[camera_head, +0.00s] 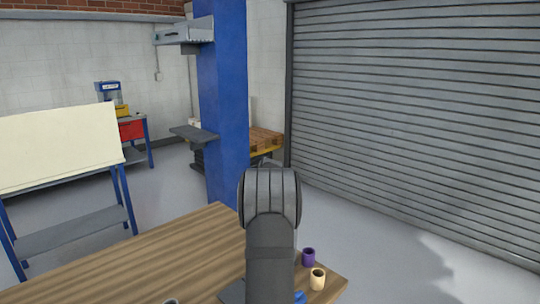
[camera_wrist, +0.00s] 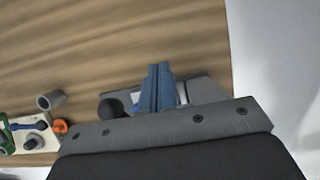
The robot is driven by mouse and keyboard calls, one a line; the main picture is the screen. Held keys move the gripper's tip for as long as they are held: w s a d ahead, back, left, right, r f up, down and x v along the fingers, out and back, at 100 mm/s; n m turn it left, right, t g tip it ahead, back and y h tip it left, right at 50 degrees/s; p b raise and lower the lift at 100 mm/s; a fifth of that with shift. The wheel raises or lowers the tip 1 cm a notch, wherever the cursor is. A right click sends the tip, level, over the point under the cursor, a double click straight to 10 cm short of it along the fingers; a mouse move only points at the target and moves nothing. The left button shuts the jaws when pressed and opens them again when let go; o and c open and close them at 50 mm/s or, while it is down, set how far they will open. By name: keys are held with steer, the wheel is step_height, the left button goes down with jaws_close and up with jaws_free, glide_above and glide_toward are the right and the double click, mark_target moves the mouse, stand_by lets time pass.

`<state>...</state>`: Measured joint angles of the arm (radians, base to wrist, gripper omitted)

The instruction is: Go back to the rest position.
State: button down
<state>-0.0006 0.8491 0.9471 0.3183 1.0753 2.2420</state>
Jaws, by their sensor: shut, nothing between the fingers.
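My gripper (camera_wrist: 158,68) shows in the wrist view with its two blue fingers together, shut and empty above the wooden table (camera_wrist: 120,50). In the head view my dark arm rises in the middle of the picture over the table (camera_head: 150,260) and hides most of what is behind it. A small blue piece shows beside the arm at the bottom edge; I cannot tell whether it is a fingertip.
A purple roller (camera_head: 308,257) and a cream roller (camera_head: 317,279) stand near the table's right corner. The table's left part is clear.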

steer(key=shift+w+d+r, duration=0.8)
steer(key=shift+d+r, duration=0.3)
steer(key=c, duration=1.7)
jaws_free()
steer(key=shift+s+r, duration=0.1)
steer(key=shift+r, duration=0.1)
steer(key=o, duration=1.7)
steer(key=s+r+n, duration=0.6)
steer(key=r+n, duration=0.2)
steer(key=r, duration=0.1)
steer(key=shift+d+h, duration=0.35)
steer(key=shift+h, duration=0.05)
steer(key=s+d+r+n+h, duration=0.1)
steer(key=s+r+n, duration=0.7)
steer(key=s+n, duration=0.1)
steer(key=d+x, duration=0.1)
steer(key=x, duration=0.9)
steer(key=shift+w+a+n+t, duration=0.3)
steer(key=shift+w+n, duration=0.1)
